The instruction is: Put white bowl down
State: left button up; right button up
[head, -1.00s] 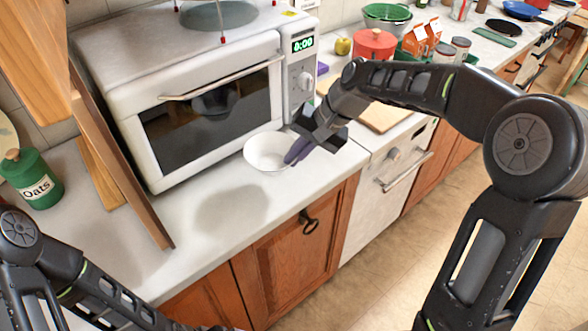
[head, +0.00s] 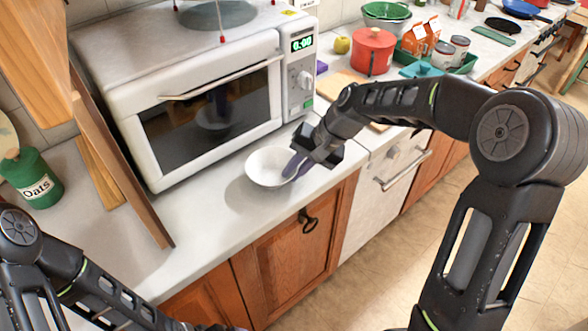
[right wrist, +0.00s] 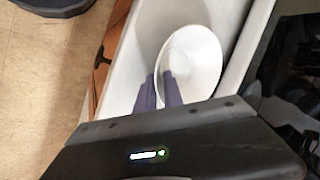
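The white bowl (head: 268,168) is at the counter's front part, before the microwave, close to upright. My right gripper (head: 293,166) is at the bowl's right side. In the right wrist view the bowl (right wrist: 195,60) has its rim between the two purple fingers (right wrist: 158,90), one inside and one outside, close together on it. The white counter (head: 205,235) is under the bowl; I cannot tell whether the bowl touches it. My left arm shows at the lower left, but its gripper is out of view.
A white microwave (head: 205,95) stands just behind the bowl. A wooden board leans at the left beside a green oats canister (head: 30,178). A red pot (head: 372,50) stands farther right. The counter left of the bowl is clear.

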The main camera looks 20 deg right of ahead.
jog(key=shift+o, duration=1.3)
jog(key=shift+r, duration=0.1)
jog(key=shift+r, duration=0.2)
jog(key=shift+d+r, duration=0.2)
jog(key=b+v, duration=0.1)
jog(key=v, duration=1)
jog(key=shift+o, duration=0.4)
jog(key=shift+s, duration=0.15)
